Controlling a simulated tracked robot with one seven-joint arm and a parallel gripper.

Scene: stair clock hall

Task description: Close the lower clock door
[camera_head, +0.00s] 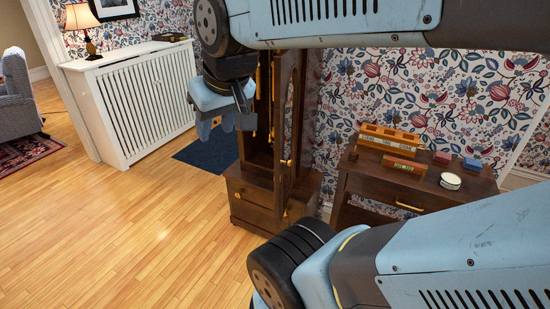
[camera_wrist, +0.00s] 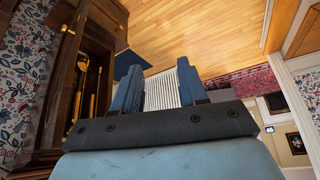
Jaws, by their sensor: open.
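The tall dark wooden clock (camera_head: 256,190) stands against the wallpapered wall in the head view. Its lower door (camera_head: 293,135) stands open, swung out toward the camera, with a small brass knob (camera_head: 286,163). Brass parts hang inside the case. My gripper (camera_head: 224,124) is left of the open door, in front of the case opening, and hides part of it. In the wrist view my gripper (camera_wrist: 159,92) has its two blue fingers apart with nothing between them. The clock case (camera_wrist: 98,42) is at the left there, with brass parts visible inside. The upper clock is hidden by my arm.
A dark side table (camera_head: 355,186) at the right holds a wooden tray, small boxes and a round tin. A white radiator cover (camera_head: 140,100) with a lamp is at the left. A dark blue mat (camera_head: 209,150) lies beside the clock. The wooden floor at the front left is clear.

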